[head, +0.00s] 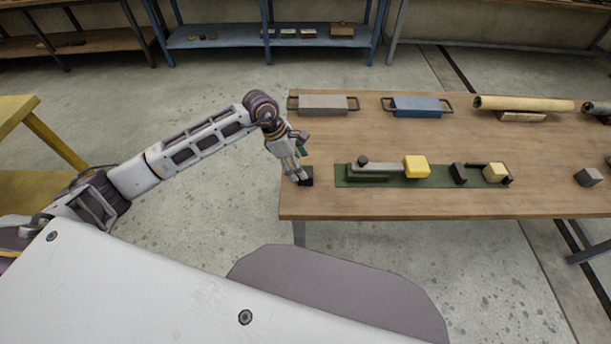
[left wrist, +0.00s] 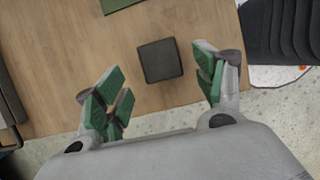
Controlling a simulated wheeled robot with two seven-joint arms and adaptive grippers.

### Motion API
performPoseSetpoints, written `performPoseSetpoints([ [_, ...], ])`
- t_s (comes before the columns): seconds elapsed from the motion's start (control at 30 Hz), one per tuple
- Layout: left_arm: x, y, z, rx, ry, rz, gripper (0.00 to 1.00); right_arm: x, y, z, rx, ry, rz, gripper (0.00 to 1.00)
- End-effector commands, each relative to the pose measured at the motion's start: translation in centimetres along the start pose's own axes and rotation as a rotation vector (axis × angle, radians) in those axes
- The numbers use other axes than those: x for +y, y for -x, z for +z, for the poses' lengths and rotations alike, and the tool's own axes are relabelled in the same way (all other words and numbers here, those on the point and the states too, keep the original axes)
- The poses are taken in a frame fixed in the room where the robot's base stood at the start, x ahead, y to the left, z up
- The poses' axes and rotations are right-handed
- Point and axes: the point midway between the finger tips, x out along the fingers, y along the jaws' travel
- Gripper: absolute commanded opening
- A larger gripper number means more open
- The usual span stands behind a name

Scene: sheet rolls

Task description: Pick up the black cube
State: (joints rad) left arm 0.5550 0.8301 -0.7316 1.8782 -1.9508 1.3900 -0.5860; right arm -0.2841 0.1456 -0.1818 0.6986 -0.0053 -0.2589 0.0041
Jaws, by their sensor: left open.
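The black cube (head: 307,176) sits on the wooden table (head: 430,203) near its left front corner. In the left wrist view the black cube (left wrist: 160,60) lies between and slightly beyond my left gripper's fingers, with gaps on both sides. My left gripper (head: 297,174) is at the cube in the head view, partly covering it. In the left wrist view my left gripper (left wrist: 158,92) is open, with green finger pads apart and nothing between them. My right gripper is in neither view.

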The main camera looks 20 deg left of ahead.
Motion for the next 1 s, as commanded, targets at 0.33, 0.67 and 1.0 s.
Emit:
performPoseSetpoints([
  [0.33,-0.3,-3.2,0.5,0.0,0.001,-0.003,0.7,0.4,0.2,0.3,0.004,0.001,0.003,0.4],
  [0.67,-0.2,-4.9,0.5,0.0,0.0,0.0,0.7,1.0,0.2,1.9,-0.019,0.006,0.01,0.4],
  [1.0,-0.2,-4.8,0.5,0.0,0.0,0.0,0.7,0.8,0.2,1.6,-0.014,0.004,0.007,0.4],
])
